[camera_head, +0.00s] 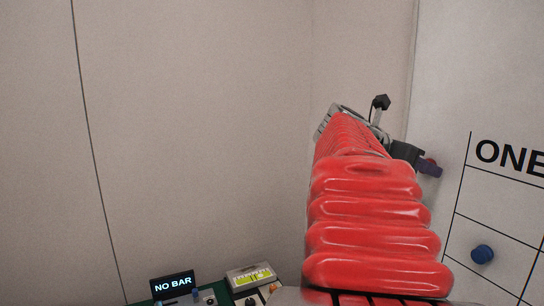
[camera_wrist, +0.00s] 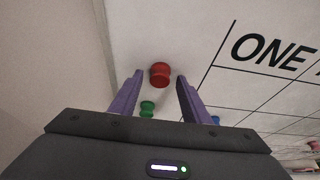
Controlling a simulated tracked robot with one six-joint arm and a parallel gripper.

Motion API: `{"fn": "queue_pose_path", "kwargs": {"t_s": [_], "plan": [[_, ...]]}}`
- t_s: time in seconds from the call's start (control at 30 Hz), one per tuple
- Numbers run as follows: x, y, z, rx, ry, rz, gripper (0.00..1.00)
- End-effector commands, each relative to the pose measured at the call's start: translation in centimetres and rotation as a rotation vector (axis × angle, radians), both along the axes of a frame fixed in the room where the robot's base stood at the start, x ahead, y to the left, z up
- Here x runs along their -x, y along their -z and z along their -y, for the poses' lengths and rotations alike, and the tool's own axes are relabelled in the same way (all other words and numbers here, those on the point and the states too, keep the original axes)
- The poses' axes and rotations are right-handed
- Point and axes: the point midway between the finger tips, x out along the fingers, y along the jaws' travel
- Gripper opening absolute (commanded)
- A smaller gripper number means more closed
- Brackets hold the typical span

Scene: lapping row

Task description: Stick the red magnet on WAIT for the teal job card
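The red magnet (camera_wrist: 160,75) is a short, waisted knob on the bare left margin of the white board. In the wrist view it shows between the tips of my gripper (camera_wrist: 160,78), whose purple fingers are apart with a gap on each side of it. In the head view my gripper (camera_head: 430,169) is at the board's left edge, and only a bit of red shows at its tips. The word WAIT and the teal job card are not visible in either view.
The white board (camera_head: 450,60) has a ruled grid headed ONE. A blue magnet (camera_head: 482,254) sits in a grid cell. A green magnet (camera_wrist: 147,108) is below the red one. A NO BAR display (camera_head: 173,283) and a small gauge box (camera_head: 250,277) stand low by the wall.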

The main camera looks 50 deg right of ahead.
Motion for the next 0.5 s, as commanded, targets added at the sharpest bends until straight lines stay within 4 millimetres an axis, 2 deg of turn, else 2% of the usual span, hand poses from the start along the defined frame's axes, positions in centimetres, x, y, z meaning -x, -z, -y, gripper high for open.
{"fn": "queue_pose_path", "kwargs": {"t_s": [0.07, 0.5], "plan": [[0.01, 0.0, -0.01, 0.0, 0.0, 0.0, 0.37], [0.04, 0.0, -0.02, 0.0, 0.001, 0.0, 0.06]]}}
